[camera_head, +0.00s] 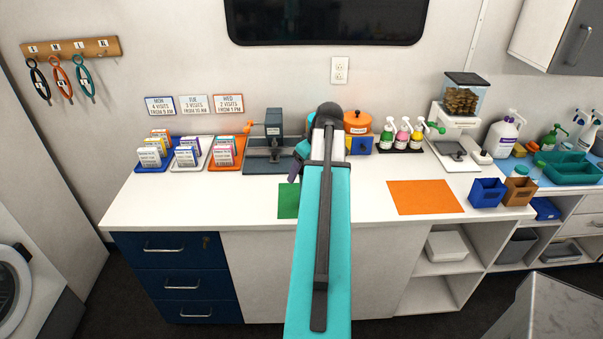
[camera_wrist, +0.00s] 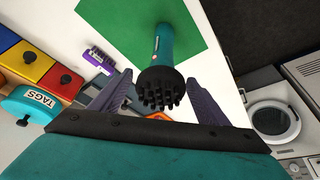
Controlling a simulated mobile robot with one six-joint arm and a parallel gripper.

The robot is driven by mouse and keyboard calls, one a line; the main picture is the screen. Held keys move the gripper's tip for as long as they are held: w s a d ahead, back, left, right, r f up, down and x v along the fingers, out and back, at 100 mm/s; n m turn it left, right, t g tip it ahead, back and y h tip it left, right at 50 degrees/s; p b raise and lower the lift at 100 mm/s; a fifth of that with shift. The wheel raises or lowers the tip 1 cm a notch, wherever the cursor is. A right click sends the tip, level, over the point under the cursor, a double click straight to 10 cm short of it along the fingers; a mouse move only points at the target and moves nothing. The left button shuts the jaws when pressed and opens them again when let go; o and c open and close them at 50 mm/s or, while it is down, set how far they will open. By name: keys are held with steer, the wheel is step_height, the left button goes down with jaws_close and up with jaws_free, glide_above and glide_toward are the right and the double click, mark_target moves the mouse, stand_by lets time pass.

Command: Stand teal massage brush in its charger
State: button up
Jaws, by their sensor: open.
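The teal massage brush (camera_wrist: 157,58) shows in the wrist view with its black bristled head (camera_wrist: 161,92) toward the camera. Its handle runs away toward the green mat (camera_wrist: 110,25), and it appears upright there. My gripper (camera_wrist: 159,77) is open, with one grey-purple finger on each side of the brush and gaps visible on both sides. In the head view my teal arm hides the brush and most of the gripper; the green mat (camera_head: 287,201) shows left of the arm. I cannot make out the charger in either view.
An orange mat (camera_head: 425,197) lies on the white counter to the right. Card trays (camera_head: 228,153), a grey press-like device (camera_head: 270,150), pump bottles (camera_head: 402,135) and a dispenser (camera_head: 460,130) line the back. A small purple item (camera_wrist: 99,60) lies near the left finger.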

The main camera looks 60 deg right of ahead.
steer(key=b+v, duration=0.2)
steer(key=v, duration=0.9)
steer(key=shift+r, duration=0.2)
stand_by(0.6)
steer(key=shift+s, duration=0.1)
